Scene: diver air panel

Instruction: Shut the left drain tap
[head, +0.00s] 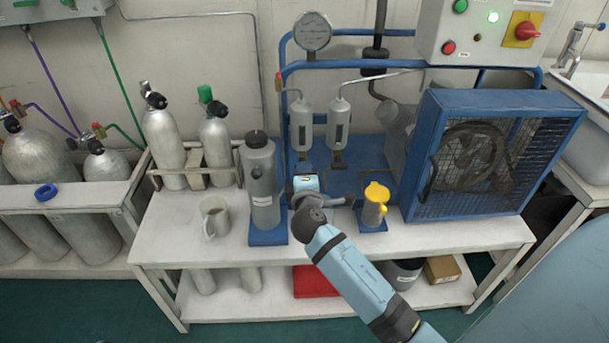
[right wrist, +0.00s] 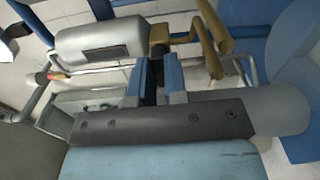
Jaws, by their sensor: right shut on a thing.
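Two grey separator bowls hang side by side on the blue frame, the left one (head: 302,125) and the right one (head: 338,124). The drain tap under the left bowl is mostly hidden by my right gripper (head: 304,178) in the head view. In the right wrist view, a grey bowl (right wrist: 98,40) ends in a brass fitting (right wrist: 159,34) with a dark tap handle (right wrist: 159,66). My right gripper (right wrist: 158,78) is shut on that handle, with one blue finger on each side. My left gripper is not in view.
A tall grey cylinder (head: 261,185) and a mug (head: 214,217) stand left of my right arm. A yellow-topped container (head: 374,205) stands close on its right, before the caged fan (head: 490,155). The bench (head: 450,237) is clear along its front right.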

